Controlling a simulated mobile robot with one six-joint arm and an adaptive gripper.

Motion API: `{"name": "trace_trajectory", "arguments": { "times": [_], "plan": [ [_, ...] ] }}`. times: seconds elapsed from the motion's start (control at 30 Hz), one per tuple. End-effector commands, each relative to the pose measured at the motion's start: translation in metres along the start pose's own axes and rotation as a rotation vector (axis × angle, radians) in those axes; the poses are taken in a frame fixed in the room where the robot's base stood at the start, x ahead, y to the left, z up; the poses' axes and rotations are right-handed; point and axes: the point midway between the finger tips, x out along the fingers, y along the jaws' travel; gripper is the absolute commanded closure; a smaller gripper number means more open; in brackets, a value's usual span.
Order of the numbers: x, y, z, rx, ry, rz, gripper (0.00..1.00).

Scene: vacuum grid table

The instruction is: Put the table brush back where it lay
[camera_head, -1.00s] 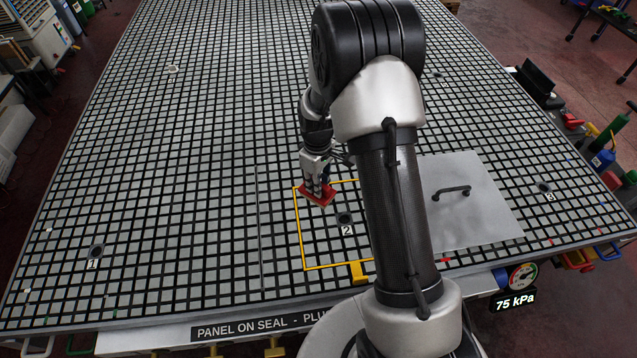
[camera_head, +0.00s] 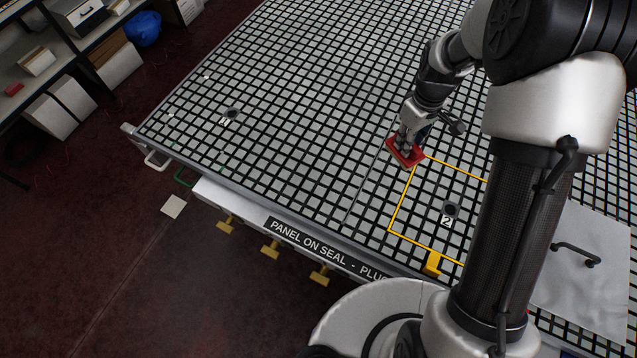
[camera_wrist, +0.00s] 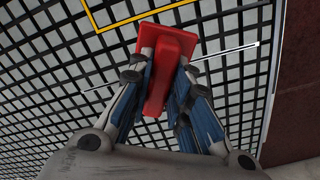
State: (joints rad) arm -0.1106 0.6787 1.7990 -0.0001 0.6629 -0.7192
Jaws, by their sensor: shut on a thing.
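The table brush is red, with a flat block and a raised grip. My gripper (camera_wrist: 163,85) is shut on the brush (camera_wrist: 175,42) by its grip in the wrist view. In the head view the brush (camera_head: 404,153) hangs below my gripper (camera_head: 406,142), over the grid table (camera_head: 300,110) near the far left corner of the yellow frame (camera_head: 400,205). I cannot tell whether its underside touches the grid; bristles are hidden.
Port 2 (camera_head: 451,209) lies inside the yellow frame. A grey panel with a black handle (camera_head: 577,253) lies at right, partly behind my arm. Another port (camera_head: 231,114) is at left. Yellow handles (camera_head: 270,248) stick out at the front edge.

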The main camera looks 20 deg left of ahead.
Motion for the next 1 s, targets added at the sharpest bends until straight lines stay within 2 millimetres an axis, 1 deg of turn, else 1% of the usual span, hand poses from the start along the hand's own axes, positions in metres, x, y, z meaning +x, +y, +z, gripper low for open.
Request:
{"name": "trace_trajectory", "arguments": {
  "times": [0.03,0.07,0.1,0.17,0.2,0.27,0.3,0.4,0.5,0.63,0.67,0.73,0.77,1.0],
  "plan": [
    [-0.010,-0.023,-0.020,-0.067,0.004,0.003,1.00],
    [-0.015,-0.035,-0.030,-0.103,0.004,0.003,1.00],
    [-0.023,-0.053,-0.041,-0.149,0.004,0.003,1.00],
    [-0.034,-0.079,-0.056,-0.218,0.003,0.002,1.00],
    [-0.040,-0.097,-0.065,-0.262,0.003,0.002,1.00],
    [-0.050,-0.122,-0.076,-0.323,0.003,0.002,1.00],
    [-0.056,-0.138,-0.082,-0.360,0.002,0.001,1.00],
    [-0.068,-0.171,-0.091,-0.437,0.001,0.001,1.00],
    [-0.076,-0.194,-0.096,-0.490,0.000,0.000,1.00],
    [-0.079,-0.209,-0.099,-0.524,-0.002,-0.001,1.00],
    [-0.077,-0.210,-0.099,-0.528,-0.003,-0.001,1.00],
    [-0.066,-0.212,-0.098,-0.532,-0.004,-0.002,1.00],
    [-0.059,-0.212,-0.098,-0.532,-0.004,-0.002,1.00],
    [0.007,-0.211,-0.098,-0.530,-0.006,-0.003,1.00]
  ]
}}
